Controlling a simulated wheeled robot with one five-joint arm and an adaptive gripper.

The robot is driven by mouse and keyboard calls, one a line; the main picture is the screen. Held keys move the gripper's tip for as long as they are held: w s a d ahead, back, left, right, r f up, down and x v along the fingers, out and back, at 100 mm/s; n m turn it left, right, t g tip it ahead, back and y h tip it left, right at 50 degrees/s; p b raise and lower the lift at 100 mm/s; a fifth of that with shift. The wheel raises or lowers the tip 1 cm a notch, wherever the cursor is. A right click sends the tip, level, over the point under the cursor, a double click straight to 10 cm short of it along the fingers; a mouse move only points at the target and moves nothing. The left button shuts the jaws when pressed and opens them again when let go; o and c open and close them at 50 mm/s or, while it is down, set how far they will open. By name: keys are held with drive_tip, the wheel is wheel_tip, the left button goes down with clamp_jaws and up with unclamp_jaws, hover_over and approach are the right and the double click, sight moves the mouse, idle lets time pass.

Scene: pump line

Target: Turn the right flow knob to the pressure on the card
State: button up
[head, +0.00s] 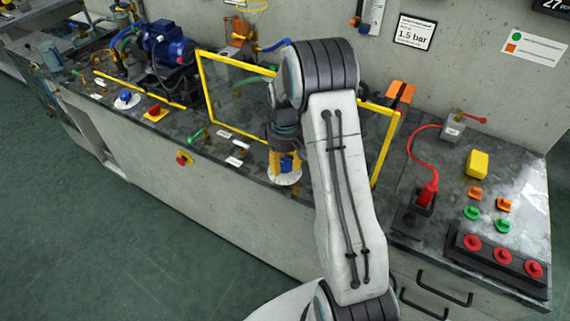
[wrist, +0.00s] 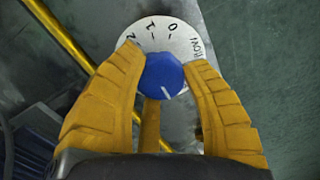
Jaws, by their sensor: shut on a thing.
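The right flow knob (wrist: 160,75) is blue and sits on a round white dial (wrist: 183,40) with the marks 0, 1 and 2 and some lettering. Its white pointer line points toward the lower right in the wrist view, away from the visible numbers. My gripper (wrist: 165,66) has its yellow fingers shut on the knob, one on each side. In the head view my gripper (head: 286,157) is upright over the dial (head: 285,179) near the bench's front edge. The card (head: 413,32) on the wall reads 1.5 bar. My fingers hide part of the dial.
A yellow frame (head: 205,90) stands around the gripper's area. Another blue knob (head: 126,97) and a blue pump (head: 167,45) are to the left. Red buttons (head: 503,257), a red-handled plug (head: 428,194) and a yellow block (head: 477,164) are to the right.

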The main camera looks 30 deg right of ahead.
sight(284, 162)
drive_tip(key=shift+a+m, duration=0.1)
drive_tip(key=shift+m, duration=0.3)
drive_tip(key=o, duration=1.2)
drive_tip(key=shift+w, duration=0.1)
wheel_tip(284, 162, up, 12)
idle(0.5)
